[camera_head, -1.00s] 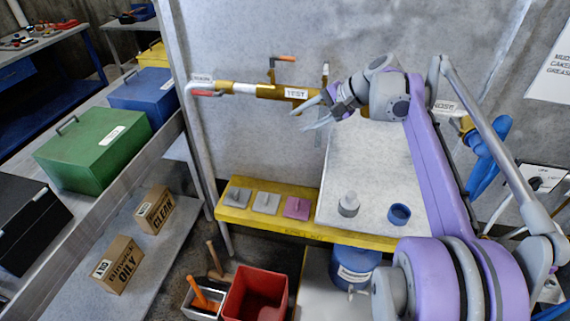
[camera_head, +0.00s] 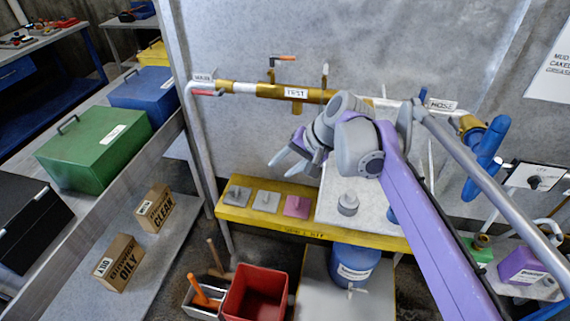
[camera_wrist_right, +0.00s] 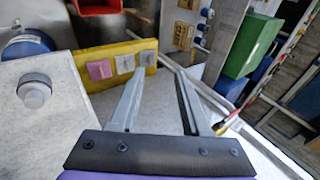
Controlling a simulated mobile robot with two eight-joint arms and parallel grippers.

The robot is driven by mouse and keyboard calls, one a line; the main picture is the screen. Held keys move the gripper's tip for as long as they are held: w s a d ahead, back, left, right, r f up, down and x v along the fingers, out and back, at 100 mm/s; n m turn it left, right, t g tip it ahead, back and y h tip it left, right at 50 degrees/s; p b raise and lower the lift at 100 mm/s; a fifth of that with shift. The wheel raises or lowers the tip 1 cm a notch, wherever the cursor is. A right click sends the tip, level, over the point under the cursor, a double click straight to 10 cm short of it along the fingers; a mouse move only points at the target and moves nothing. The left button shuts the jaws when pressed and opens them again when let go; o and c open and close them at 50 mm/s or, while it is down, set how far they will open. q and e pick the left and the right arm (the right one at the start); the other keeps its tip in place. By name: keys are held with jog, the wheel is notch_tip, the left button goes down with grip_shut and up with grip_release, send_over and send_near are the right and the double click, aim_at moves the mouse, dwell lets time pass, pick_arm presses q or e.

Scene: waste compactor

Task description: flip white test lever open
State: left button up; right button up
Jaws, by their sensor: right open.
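The TEST label (camera_head: 296,93) hangs on the brass pipe (camera_head: 262,91) along the back wall. A short brass stub (camera_head: 297,108) points down just below the label, and a small upright fitting (camera_head: 325,72) stands right of it. My right gripper (camera_head: 284,164) is open and empty, below and apart from the TEST label, in front of the wall. Its two spread fingers also show in the wrist view (camera_wrist_right: 158,76). My left gripper is not in view.
An orange-handled valve (camera_head: 284,58) and a red handle (camera_head: 207,93) sit on the pipework. Below is a yellow-edged shelf (camera_head: 232,213) with several small plates and a grey knob (camera_head: 348,204). A red bin (camera_head: 255,292) stands below.

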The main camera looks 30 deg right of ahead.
jog(key=shift+w+d, duration=0.15)
jog(key=shift+d, duration=0.05)
jog(key=c, duration=0.4)
jog(key=w+d+m+t, duration=0.1)
jog(key=w+d+t+y+b, duration=0.1)
jog(key=d, duration=0.1)
jog(key=shift+m, duration=0.4)
grip_shut()
jog(key=m+t+h+b, duration=0.2)
jog(key=m+t+b, duration=0.2)
jog(key=m+t, duration=0.55)
send_near(325, 72)
jog(key=s+d+f+n+t, duration=0.2)
jog(key=s+d+f, duration=0.2)
jog(key=d, duration=0.2)
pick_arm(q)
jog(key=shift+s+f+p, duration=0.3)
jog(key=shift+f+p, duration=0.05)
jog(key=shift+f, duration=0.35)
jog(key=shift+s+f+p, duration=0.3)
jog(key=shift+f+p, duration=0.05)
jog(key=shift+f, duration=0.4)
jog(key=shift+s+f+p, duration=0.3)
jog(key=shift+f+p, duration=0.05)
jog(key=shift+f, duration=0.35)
pick_arm(e)
jog(key=a+x, duration=0.2)
jog(key=x, duration=1.1)
jog(key=shift+r, duration=0.45)
